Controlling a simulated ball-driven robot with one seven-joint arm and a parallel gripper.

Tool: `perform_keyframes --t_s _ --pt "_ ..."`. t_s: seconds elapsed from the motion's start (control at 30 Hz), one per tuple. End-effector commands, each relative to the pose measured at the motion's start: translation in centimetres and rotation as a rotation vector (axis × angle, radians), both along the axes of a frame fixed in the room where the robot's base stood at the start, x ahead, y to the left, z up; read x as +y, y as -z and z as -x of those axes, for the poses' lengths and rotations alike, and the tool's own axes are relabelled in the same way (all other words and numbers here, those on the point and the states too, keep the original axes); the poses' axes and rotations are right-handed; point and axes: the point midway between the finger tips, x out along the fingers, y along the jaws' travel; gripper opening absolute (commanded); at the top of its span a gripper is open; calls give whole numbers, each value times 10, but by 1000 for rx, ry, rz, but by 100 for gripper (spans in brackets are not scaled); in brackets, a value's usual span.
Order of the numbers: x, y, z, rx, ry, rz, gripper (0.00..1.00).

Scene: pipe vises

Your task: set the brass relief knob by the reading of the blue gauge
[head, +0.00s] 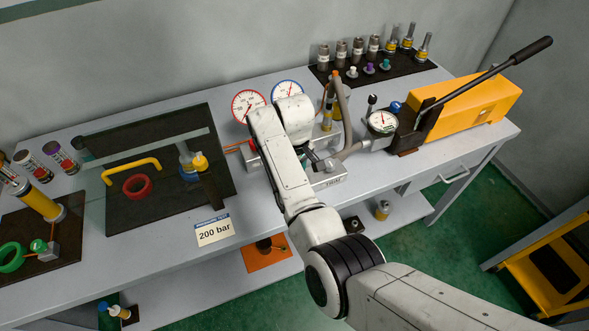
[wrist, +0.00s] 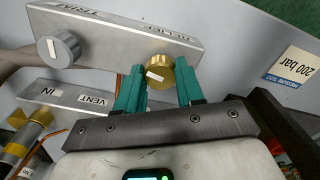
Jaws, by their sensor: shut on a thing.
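The brass relief knob (wrist: 159,73) sits on the face of a grey metal block (wrist: 120,32) in the wrist view, with a pale mark across its front. My gripper (wrist: 161,80) has its teal fingers on either side of the knob and is shut on it. In the head view my arm hides the knob and the fingers. The blue-rimmed gauge (head: 287,91) stands behind my arm, partly covered by it; its reading is too small to tell. A card (head: 214,231) reads "200 bar" and also shows in the wrist view (wrist: 291,68).
A grey knob (wrist: 59,48) marked TRIM is on the same block. A lower block (wrist: 75,97) is marked IN and VENT. A red-rimmed gauge (head: 248,105) stands left of the blue one. A yellow hand pump (head: 470,105) with a small gauge (head: 382,122) is at right.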

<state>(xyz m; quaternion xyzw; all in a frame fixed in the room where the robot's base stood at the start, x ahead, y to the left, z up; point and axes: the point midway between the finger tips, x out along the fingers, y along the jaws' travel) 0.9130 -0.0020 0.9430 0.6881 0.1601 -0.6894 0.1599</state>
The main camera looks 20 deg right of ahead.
Motion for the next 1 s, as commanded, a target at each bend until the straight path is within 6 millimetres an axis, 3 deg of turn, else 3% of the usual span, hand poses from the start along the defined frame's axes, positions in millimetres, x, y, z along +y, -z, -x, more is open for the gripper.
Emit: perform_keyframes --t_s 0.5,1.0 --pt "0 -2 -2 -6 -334 0 7" --pt "0 -2 -3 -7 -395 -1 7"
